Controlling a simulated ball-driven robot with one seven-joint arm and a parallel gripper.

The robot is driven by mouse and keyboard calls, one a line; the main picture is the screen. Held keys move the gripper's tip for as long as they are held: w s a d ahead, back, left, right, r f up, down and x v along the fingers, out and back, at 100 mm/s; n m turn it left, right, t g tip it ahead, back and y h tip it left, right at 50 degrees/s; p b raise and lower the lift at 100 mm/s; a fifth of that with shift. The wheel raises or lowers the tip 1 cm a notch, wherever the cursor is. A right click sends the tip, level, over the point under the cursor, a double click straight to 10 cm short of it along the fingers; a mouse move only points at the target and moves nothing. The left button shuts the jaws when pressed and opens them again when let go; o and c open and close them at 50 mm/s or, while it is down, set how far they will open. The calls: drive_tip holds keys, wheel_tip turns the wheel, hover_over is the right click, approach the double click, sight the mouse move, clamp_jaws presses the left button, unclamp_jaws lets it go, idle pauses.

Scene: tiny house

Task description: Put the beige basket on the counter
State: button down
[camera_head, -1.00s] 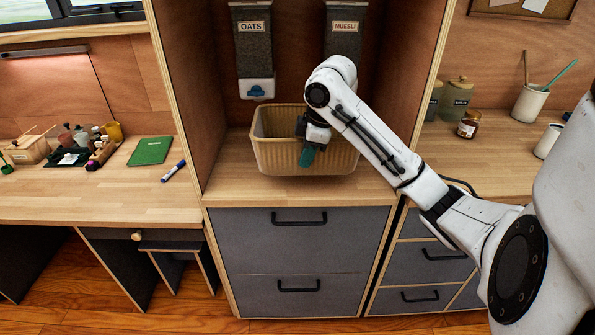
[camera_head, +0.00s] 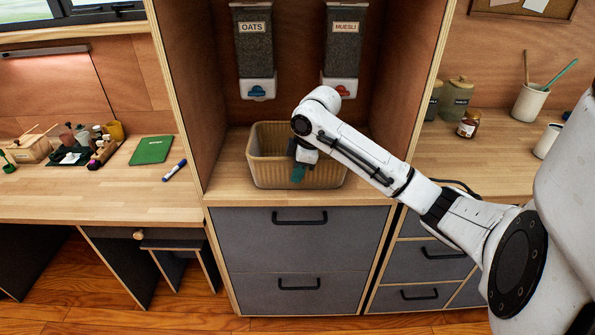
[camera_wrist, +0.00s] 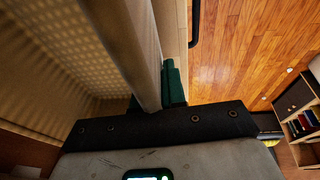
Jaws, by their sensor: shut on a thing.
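The beige basket (camera_head: 270,174) is a ribbed, open-topped rectangular bin in the alcove, near the front edge of the wooden counter (camera_head: 222,182). It looks upright, and its base looks at or very near the counter top; I cannot tell whether it rests there. My gripper (camera_head: 299,168) is shut on the basket's front wall, with a green finger outside it. In the wrist view, the basket's wall and rim (camera_wrist: 140,45) run between the green fingers (camera_wrist: 168,85), and the ribbed inside shows at left. One finger is mostly hidden.
The oats dispenser (camera_head: 254,50) and muesli dispenser (camera_head: 342,50) hang on the alcove's back wall above the basket. Alcove side walls stand left and right. Drawers (camera_head: 290,250) lie below. Jars (camera_head: 457,97) and a white cup (camera_head: 530,103) stand on the right counter.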

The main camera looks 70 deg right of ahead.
drive_tip(key=c, duration=1.2)
unclamp_jaws()
drive_tip(key=shift+f, duration=0.1)
drive_tip(key=v, duration=1.2)
drive_tip(key=shift+b, duration=0.3)
